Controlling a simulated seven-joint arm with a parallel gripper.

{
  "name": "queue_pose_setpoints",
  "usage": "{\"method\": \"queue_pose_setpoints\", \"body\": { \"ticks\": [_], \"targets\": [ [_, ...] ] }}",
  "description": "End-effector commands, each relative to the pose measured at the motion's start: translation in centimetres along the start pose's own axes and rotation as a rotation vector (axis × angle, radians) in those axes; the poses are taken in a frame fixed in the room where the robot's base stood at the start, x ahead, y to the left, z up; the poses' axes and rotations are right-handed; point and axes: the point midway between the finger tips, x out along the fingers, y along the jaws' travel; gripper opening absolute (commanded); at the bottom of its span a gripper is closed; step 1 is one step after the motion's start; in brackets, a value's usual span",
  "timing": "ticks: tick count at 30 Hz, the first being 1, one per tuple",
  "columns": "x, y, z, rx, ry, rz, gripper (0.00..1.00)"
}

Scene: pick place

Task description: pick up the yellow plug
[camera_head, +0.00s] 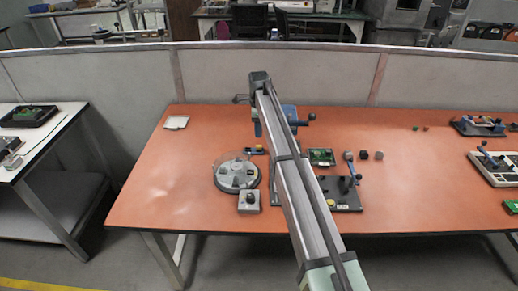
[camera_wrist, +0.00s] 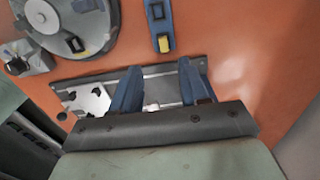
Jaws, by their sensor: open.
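A small yellow plug (camera_wrist: 163,44) sits at the near end of a blue holder (camera_wrist: 158,20) in the wrist view. In the head view the yellow plug (camera_head: 259,149) is a small spot on the table, just left of my arm. My gripper (camera_wrist: 161,78) is open, with its two blue fingers apart and no object held between them. In the wrist picture the plug lies just beyond the fingertips, roughly in line with the gap. My arm hides part of the table in the head view.
A round grey disc (camera_head: 223,180) and a grey box (camera_head: 249,205) stand left of my arm. A grey rail plate (camera_wrist: 160,92) shows behind the fingers. A green board (camera_head: 321,156) and a dark lever fixture (camera_head: 343,193) lie to the right.

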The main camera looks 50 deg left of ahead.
Motion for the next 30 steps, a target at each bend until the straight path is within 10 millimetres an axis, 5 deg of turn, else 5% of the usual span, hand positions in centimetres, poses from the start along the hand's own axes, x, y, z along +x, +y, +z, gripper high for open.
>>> {"method": "queue_pose_setpoints", "body": {
  "ticks": [4, 14, 24, 30],
  "targets": [
    [2.5, 0.0, 0.0, 0.0, 0.0, 0.0, 0.45],
    [4.5, -0.2, -0.1, -0.001, 0.0, -0.001, 0.45],
    [8.5, -0.6, -0.2, -0.001, 0.0, -0.001, 0.45],
    [8.7, -0.6, -0.2, -0.001, 0.0, -0.002, 0.45]
  ]
}}
